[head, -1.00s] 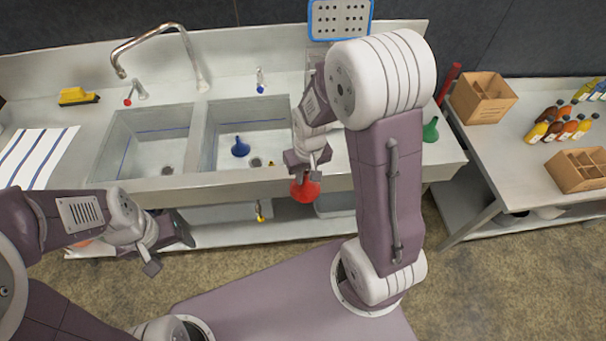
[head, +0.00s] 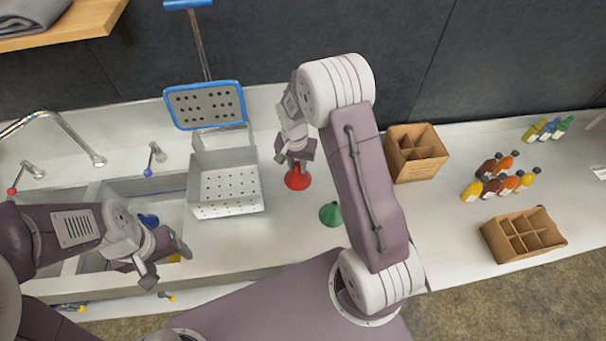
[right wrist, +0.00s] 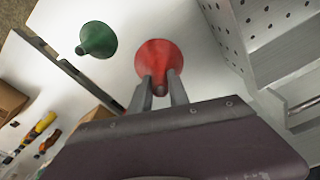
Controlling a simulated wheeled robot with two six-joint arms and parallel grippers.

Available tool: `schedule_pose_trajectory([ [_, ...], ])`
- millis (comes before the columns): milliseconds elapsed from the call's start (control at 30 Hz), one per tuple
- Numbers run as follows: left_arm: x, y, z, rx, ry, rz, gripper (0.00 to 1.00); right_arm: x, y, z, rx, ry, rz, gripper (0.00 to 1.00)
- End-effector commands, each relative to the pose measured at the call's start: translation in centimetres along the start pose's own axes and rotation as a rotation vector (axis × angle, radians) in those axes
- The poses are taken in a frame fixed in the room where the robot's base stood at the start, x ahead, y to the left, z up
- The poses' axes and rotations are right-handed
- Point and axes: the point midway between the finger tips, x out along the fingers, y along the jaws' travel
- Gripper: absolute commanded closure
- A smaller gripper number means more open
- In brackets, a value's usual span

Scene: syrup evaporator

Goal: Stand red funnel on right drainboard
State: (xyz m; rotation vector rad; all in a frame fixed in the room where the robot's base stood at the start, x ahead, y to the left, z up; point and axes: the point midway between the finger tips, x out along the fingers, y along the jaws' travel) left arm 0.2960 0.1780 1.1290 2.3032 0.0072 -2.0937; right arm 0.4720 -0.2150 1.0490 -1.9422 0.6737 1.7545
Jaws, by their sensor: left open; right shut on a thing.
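The red funnel (head: 298,179) is at the right drainboard (head: 290,228), mouth downward and spout up. My right gripper (head: 292,158) is shut on its spout from above. In the right wrist view the red funnel (right wrist: 160,62) sits between the two fingers (right wrist: 160,92), with its wide mouth toward the white surface. I cannot tell whether its rim touches the drainboard. My left gripper (head: 165,265) is open and empty, in front of the sink.
A green funnel (head: 331,214) stands on the drainboard right of the red one. A white perforated basket (head: 226,190) is to the left. A blue funnel (head: 148,220) is in the sink. Cardboard boxes (head: 416,160) and bottles stand on the table at right.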

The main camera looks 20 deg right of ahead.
Motion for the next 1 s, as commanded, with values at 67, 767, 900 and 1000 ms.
schedule_pose_trajectory([
  [67, -3.9, 0.1, -0.4, 0.000, 0.000, 0.000, 0.32, -1.2, -0.2, -1.7, 0.107, -0.003, 0.018, 1.00],
  [767, -7.4, 0.1, -0.7, 0.000, -0.001, 0.000, 0.32, 3.0, -0.2, -4.7, 0.373, 0.011, 0.044, 1.00],
  [900, -6.5, 0.1, -0.6, 0.000, -0.001, 0.000, 0.32, 4.4, -0.2, -4.5, 0.372, 0.011, 0.044, 1.00],
  [1000, -5.8, 0.1, -0.6, 0.000, -0.001, 0.000, 0.32, 5.8, -0.1, -4.4, 0.371, 0.011, 0.044, 1.00],
])
